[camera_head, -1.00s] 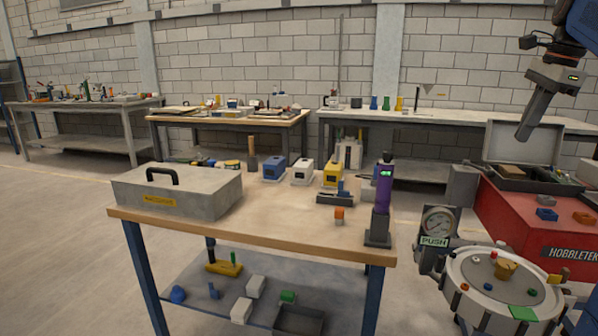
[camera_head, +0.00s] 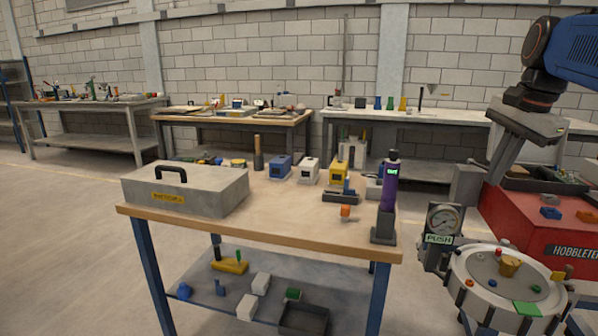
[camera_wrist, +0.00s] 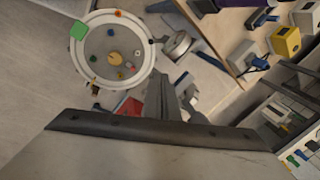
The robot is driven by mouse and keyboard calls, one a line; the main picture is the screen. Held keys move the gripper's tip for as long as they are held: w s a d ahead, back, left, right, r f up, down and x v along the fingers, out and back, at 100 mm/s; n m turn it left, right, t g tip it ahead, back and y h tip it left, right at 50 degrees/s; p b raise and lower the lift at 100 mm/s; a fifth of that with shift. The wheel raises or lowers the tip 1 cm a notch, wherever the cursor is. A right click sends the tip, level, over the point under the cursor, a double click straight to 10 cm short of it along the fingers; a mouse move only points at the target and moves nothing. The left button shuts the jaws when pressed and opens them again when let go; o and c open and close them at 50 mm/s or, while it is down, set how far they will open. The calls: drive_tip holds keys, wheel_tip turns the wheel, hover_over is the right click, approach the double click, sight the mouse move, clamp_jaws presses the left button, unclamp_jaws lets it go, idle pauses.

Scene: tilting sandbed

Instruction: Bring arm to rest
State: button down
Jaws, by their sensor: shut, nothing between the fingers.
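My arm comes in from the upper right of the head view. My gripper (camera_head: 492,178) hangs there pointing down, shut and empty, in front of the red cabinet and above the round sandbed. In the wrist view my gripper (camera_wrist: 160,85) shows at the middle, its fingers together. The round sandbed (camera_head: 478,300) has a pale rim and several small coloured pieces on it. It also shows in the wrist view (camera_wrist: 84,73) at the upper left. The gripper is apart from it and touches nothing that I can see.
A wooden-topped workbench (camera_head: 270,222) stands left of the sandbed, with a grey toolbox (camera_head: 205,200), small coloured machines and a purple device (camera_head: 389,190). A pressure gauge (camera_head: 443,219) stands beside the sandbed. The red cabinet (camera_head: 530,230) is at right. Open floor lies at left.

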drive_tip(key=s+a+f+n, duration=0.4)
drive_tip(key=s+f, duration=0.2)
drive_tip(key=f, duration=0.3)
drive_tip(key=s+a+f+n+t, duration=0.1)
drive_tip(key=s+a+f+n, duration=0.3)
drive_tip(key=f, duration=0.5)
drive_tip(key=s+a+f+n, duration=0.4)
drive_tip(key=s+f+n, duration=0.2)
drive_tip(key=s+f, duration=0.3)
drive_tip(key=shift+a+t, duration=0.25)
drive_tip(key=shift+t, duration=0.15)
